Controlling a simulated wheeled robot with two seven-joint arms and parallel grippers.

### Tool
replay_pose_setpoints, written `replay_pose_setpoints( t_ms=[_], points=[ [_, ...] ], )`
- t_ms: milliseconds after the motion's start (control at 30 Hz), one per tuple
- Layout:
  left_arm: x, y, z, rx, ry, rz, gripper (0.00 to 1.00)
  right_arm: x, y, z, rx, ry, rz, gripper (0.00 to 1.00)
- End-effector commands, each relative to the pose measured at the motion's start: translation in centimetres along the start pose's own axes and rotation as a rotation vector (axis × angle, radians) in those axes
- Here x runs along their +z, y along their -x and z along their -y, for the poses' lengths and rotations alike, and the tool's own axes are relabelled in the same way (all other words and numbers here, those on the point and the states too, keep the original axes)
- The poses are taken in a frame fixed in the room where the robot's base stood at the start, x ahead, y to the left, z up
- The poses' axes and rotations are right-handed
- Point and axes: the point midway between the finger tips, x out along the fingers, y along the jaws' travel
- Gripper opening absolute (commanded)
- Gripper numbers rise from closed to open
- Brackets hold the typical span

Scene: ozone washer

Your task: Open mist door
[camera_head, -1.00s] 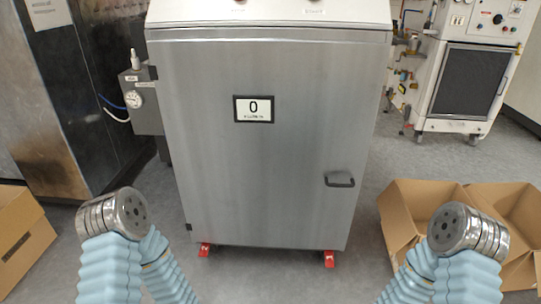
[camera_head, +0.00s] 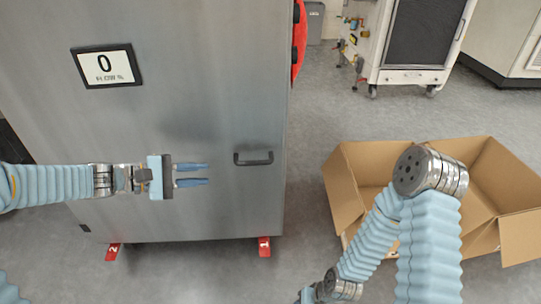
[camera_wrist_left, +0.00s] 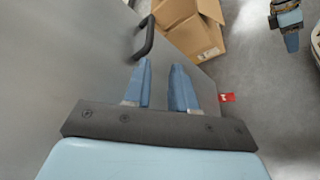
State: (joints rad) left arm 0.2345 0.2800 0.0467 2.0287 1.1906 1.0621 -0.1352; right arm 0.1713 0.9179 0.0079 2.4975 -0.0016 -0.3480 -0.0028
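The mist door (camera_head: 190,110) is the large grey metal front of the washer, and it looks shut. Its dark handle (camera_head: 253,158) sits near the right edge; it also shows in the left wrist view (camera_wrist_left: 145,38), beyond the fingertips and a little left. My left gripper (camera_head: 207,174) is in front of the door, left of the handle and slightly lower, with its blue fingers apart and nothing between them. The fingers also show in the left wrist view (camera_wrist_left: 162,68). My right arm is at the right; its gripper is not clearly seen in the head view.
An open cardboard box (camera_head: 345,190) stands on the floor right of the washer. Red floor brackets (camera_head: 264,247) stick out at the washer's base. A white cart (camera_head: 412,76) stands at the back right. Bare floor lies between washer and cart.

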Motion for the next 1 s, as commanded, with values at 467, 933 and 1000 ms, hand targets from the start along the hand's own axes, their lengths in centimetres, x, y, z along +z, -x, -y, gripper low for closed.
replay_pose_setpoints(
  t_ms=[467,933,1000],
  points=[
    [0.8,-7.2,-1.3,0.035,-0.008,0.024,0.25,0.1,-0.9,-0.3,-0.002,0.000,0.003,0.43],
    [0.9,-13.3,-1.7,0.036,-0.008,0.020,0.25,0.1,-1.4,-0.4,-0.003,0.001,0.004,0.43],
    [0.9,-13.4,-1.7,0.036,-0.008,0.019,0.25,0.1,-1.4,-0.4,-0.003,0.001,0.004,0.43]
  ],
)
